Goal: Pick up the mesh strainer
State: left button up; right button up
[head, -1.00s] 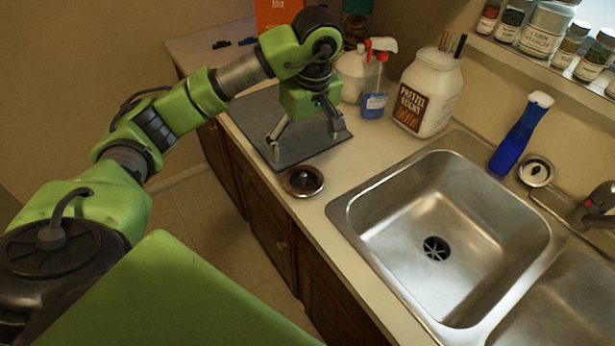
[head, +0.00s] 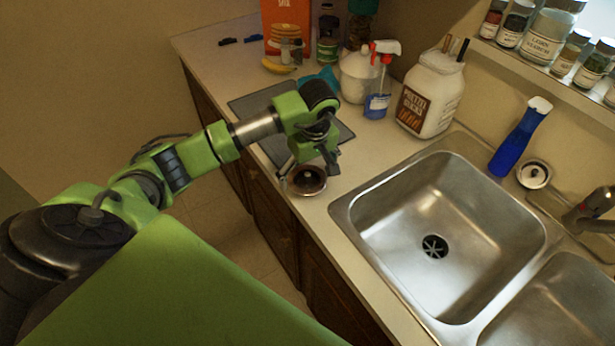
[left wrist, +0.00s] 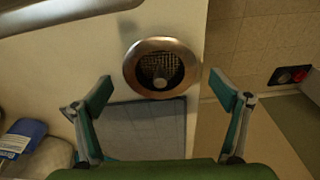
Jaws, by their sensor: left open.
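The mesh strainer (head: 307,181) is a round metal basket with a wide rim. It lies on the counter near the front edge, left of the sink. In the left wrist view the strainer (left wrist: 133,68) shows its mesh inside and a centre knob, just beyond the space between the fingertips. My left gripper (head: 310,170) is open and empty, with its fingers over the far side of the strainer in the head view. It also shows in the left wrist view (left wrist: 161,88), its fingers spread wider than the rim. Contact with the strainer cannot be told. My right gripper is not in view.
A dark grey mat (head: 262,106) lies behind the strainer. The steel sink (head: 344,205) is to the right. A spray bottle (head: 377,95), a pretzel jar (head: 431,95) and a blue bottle (head: 518,137) stand farther back. Another round metal piece (head: 534,174) sits behind the sink.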

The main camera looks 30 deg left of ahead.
pick_arm(q)
jog(key=shift+s+d+f, duration=0.1)
jog(key=shift+s, duration=0.1)
grip_shut()
dwell(0.4)
